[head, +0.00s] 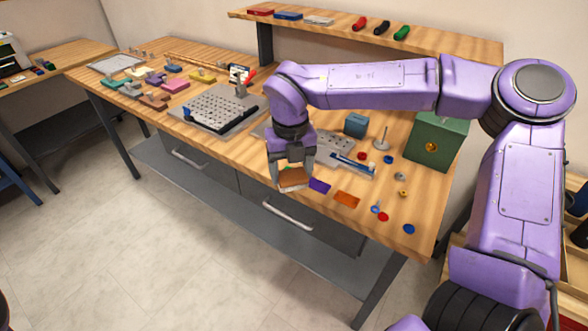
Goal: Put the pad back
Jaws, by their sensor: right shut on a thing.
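My right gripper (292,176) reaches down over the front edge of the wooden workbench. It is shut on a small brown block with a pale lower side, which looks like the pad (293,179). The pad is at the bench's front edge, and I cannot tell whether it touches the top. A purple flat piece (319,186) and an orange flat piece (346,199) lie just right of it. My left gripper is not in view.
A perforated plate (222,108) on a grey base stands left of my arm. Several coloured blocks (175,86) lie farther left. A green box (435,140) stands at the right end, with small discs (408,229) before it. A shelf (440,42) runs along the back.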

